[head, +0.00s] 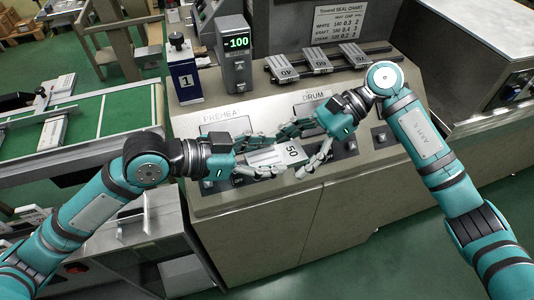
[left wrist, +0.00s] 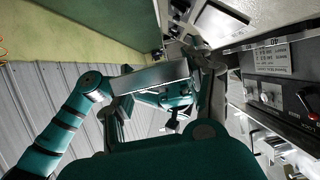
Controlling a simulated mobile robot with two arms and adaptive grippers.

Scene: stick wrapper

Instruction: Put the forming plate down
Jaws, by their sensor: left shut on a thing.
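The forming plate (head: 283,156), a light metal plate marked 50, is held above the front of the grey console. My left gripper (head: 263,157) is shut on its left part, with fingers along both long sides. My right gripper (head: 303,151) is at the plate's right end with its fingers spread apart; whether they touch the plate is unclear. In the left wrist view the plate appears as a grey bar (left wrist: 150,78) in front of my right arm.
More forming plates marked 40 (head: 282,69), 60 (head: 317,61) and 70 (head: 354,54) lie on a rack (head: 378,47) at the back.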

